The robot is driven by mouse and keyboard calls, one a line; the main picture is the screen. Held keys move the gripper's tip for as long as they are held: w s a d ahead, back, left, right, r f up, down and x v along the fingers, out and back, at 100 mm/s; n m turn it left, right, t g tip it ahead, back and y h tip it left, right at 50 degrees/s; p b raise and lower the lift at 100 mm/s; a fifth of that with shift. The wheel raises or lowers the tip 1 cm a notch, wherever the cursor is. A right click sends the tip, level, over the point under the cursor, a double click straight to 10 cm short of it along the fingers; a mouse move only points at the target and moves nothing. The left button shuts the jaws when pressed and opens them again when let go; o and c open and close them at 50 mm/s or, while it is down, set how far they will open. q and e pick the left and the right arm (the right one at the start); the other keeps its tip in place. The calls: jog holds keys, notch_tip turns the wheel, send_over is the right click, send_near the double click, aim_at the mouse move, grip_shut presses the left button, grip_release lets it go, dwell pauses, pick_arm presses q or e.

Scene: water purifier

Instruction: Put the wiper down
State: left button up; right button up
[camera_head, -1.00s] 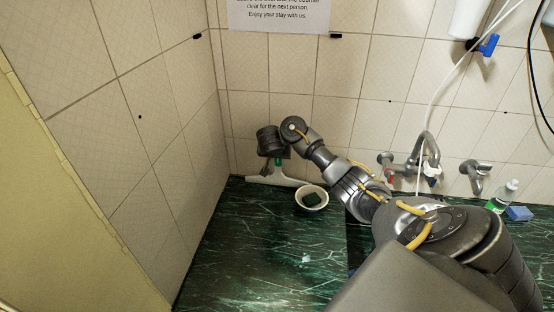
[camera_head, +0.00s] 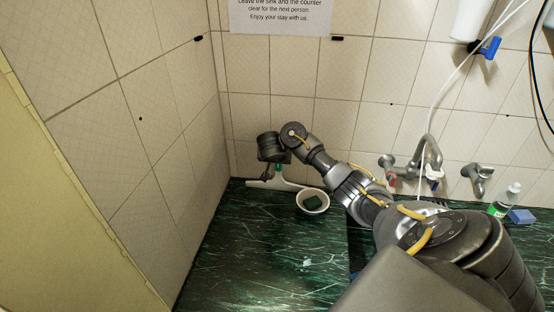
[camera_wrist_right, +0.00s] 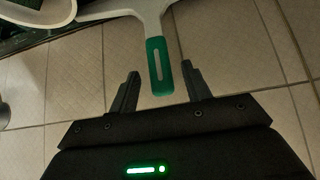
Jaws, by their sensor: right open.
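The wiper has a white head (camera_head: 290,185) and a green handle (camera_wrist_right: 158,66). In the head view it is at the back left corner of the counter, its head low by the back wall and its handle up. My right gripper (camera_wrist_right: 160,78) is open. In the right wrist view the handle's end lies between the two fingers, with a gap on each side. In the head view my right gripper (camera_head: 277,164) is at the handle, partly hidden by its own wrist. My left gripper is not in view.
Taps (camera_head: 420,170), a bottle (camera_head: 506,199) and a blue sponge (camera_head: 521,216) are at the right. The dark green counter (camera_head: 250,250) is clear at the front left.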

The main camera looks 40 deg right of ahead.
jog(key=p+v, duration=0.6)
jog(key=v, duration=0.6)
jog(key=shift+r, duration=0.2)
